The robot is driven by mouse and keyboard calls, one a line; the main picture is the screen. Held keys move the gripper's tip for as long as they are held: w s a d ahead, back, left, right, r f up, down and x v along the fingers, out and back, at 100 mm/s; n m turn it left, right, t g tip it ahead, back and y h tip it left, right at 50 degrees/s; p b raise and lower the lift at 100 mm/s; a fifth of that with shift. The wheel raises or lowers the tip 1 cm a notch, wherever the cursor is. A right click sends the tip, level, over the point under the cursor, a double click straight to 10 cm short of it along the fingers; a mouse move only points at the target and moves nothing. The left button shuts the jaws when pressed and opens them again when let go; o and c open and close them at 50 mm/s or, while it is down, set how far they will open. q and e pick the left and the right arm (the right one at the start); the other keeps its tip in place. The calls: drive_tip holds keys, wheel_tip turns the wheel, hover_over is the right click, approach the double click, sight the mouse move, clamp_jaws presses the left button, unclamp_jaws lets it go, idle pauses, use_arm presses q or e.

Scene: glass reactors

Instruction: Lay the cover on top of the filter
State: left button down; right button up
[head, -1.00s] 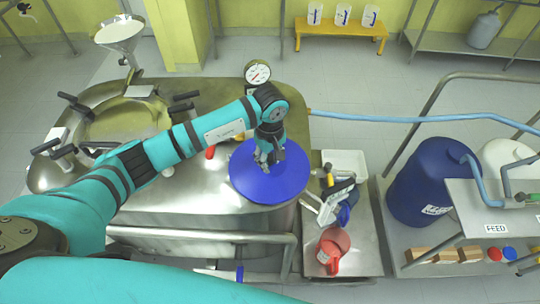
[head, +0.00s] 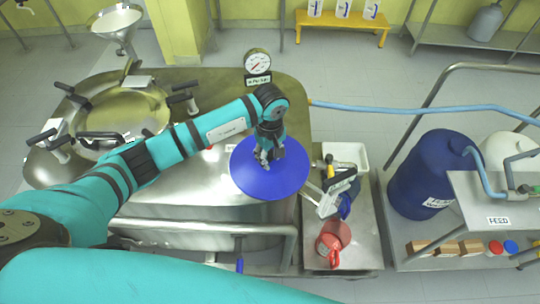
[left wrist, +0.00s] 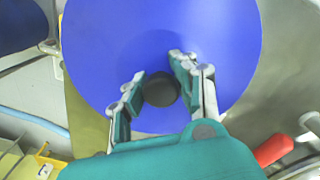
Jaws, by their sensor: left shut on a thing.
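The cover (head: 285,180) is a round blue disc with a black knob in its middle. My left gripper (head: 268,157) is above it, with its fingers on either side of the knob, shut on it. The left wrist view shows the cover (left wrist: 100,60) and the dark knob between the fingers of my left gripper (left wrist: 160,88). The cover looks about level, over the right end of the steel vessel. I cannot make out the filter; what lies under the cover is hidden. My right gripper is not in view.
A steel vessel (head: 190,178) with an open round hatch (head: 115,118) stands on the left. A gauge (head: 257,63) is behind the cover. A cart (head: 345,262) with a red jug (head: 333,245) is to the right, then a blue drum (head: 430,175). A rail (head: 200,228) runs in front.

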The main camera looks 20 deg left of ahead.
use_arm(q)
drive_tip(key=shift+f, duration=0.3)
drive_tip(key=shift+f+b, duration=0.1)
drive_tip(key=shift+b, duration=0.2)
drive_tip(key=c, duration=1)
unclamp_jaws()
